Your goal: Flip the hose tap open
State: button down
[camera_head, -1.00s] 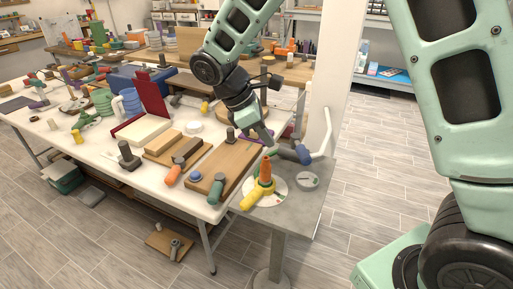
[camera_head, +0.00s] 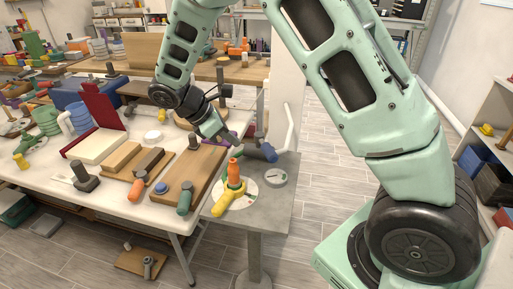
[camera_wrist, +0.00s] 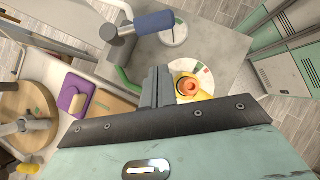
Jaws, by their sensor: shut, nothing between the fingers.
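A yellow lever (camera_head: 221,205) with an upright orange cone (camera_head: 234,174) sits on a round white plate (camera_head: 247,190) on the grey stand; I take this for the hose tap. The wrist view shows its orange top (camera_wrist: 189,86) inside the yellow part, right beside my fingers. A blue handle (camera_head: 268,152) on a grey shaft lies just behind, above a small round dial (camera_head: 275,178); the handle is also in the wrist view (camera_wrist: 154,22). My gripper (camera_head: 236,145) is shut and empty, just above and behind the orange cone. Contact cannot be told.
The grey stand (camera_head: 268,208) adjoins a white worktable with a wooden board (camera_head: 206,168), a green-handled tool (camera_head: 185,198) and an orange-handled tool (camera_head: 140,187). A white post (camera_head: 287,85) rises behind. Open floor lies right of the stand.

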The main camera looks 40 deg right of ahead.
aim_at(266, 147)
jog(key=s+d+f+p, duration=0.1)
jog(key=s+d+f, duration=0.1)
jog(key=d+f, duration=0.3)
jog(key=shift+d+f, duration=0.2)
jog(key=shift+d, duration=0.75)
jog(key=shift+s, duration=0.1)
